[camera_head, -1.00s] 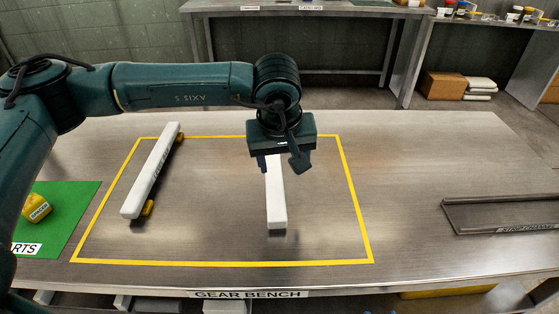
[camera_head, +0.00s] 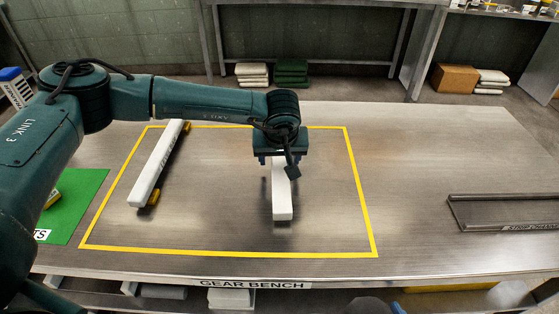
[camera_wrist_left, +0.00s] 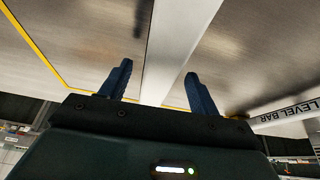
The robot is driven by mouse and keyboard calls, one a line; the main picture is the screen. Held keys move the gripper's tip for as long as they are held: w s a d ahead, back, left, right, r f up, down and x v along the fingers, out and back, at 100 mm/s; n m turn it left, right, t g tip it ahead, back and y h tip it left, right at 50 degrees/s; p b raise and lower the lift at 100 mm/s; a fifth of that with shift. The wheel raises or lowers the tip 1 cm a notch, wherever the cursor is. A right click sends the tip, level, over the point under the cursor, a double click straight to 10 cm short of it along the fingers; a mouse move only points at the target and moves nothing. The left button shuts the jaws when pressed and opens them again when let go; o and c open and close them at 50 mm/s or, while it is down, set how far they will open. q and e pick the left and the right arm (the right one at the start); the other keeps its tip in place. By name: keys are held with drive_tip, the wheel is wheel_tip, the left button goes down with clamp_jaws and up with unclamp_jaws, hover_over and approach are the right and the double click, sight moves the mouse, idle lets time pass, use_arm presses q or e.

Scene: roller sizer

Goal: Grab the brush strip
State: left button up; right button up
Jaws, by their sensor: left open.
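A white bar (camera_head: 282,202), which I take to be the brush strip although no label shows on it, lies lengthwise inside the yellow outline. Its near end shows and its far part is hidden under my left gripper (camera_head: 278,163). The left gripper is open over the bar, pointing down. In the left wrist view its two blue fingers (camera_wrist_left: 158,88) stand apart, with the white bar (camera_wrist_left: 172,48) running between them. I see no clear contact. My right gripper is not in view.
A second white bar (camera_head: 156,168) with yellow feet lies left; the left wrist view shows it lettered LEVEL BAR (camera_wrist_left: 285,115). A green mat (camera_head: 82,200) lies at the left, a dark channel tray (camera_head: 505,211) at the right. The bench between outline and tray is clear.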

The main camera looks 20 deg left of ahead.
use_arm(q)
drive_tip(key=shift+w+a+f, duration=0.1)
drive_tip(key=shift+w+f, duration=0.15)
drive_tip(key=shift+f, duration=0.4)
drive_tip(key=shift+c, duration=0.4)
drive_tip(key=c, duration=1.2)
